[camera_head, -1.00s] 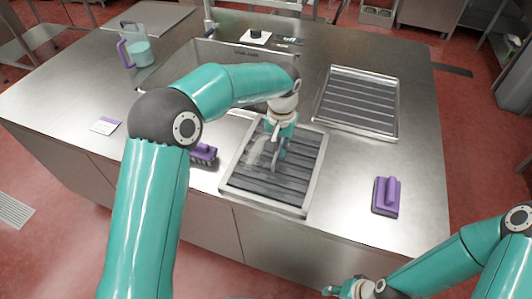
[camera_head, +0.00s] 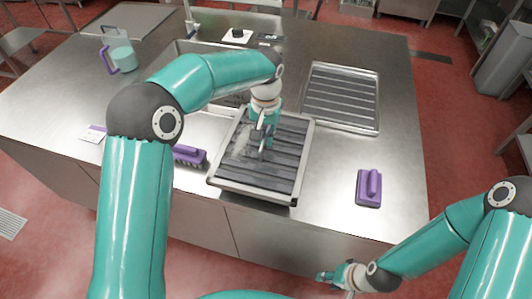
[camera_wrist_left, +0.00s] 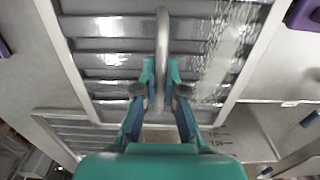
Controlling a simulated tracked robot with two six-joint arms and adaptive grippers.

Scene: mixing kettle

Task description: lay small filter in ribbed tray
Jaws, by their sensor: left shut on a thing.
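My left gripper (camera_head: 264,138) is over the near ribbed tray (camera_head: 222,187), pointing down. It is shut on a thin grey piece, which I take for the small filter (camera_wrist_left: 162,35). In the left wrist view the filter stands edge-on between the fingertips (camera_wrist_left: 160,90), over the tray's grey slats. I cannot tell whether it touches them. The near tray has a metal rim, dark slats and a whitish wet-looking patch on its left part. My right gripper (camera_head: 338,278) hangs in front of the counter, apart from the trays; its fingers are too small to judge.
A second ribbed tray (camera_head: 342,126) lies behind and right. A purple brush (camera_head: 189,155) lies against the near tray's left side. A purple-handled block (camera_head: 369,188) lies at the right. A jug (camera_head: 120,55) stands far left. A sink (camera_head: 180,54) lies behind my left arm.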

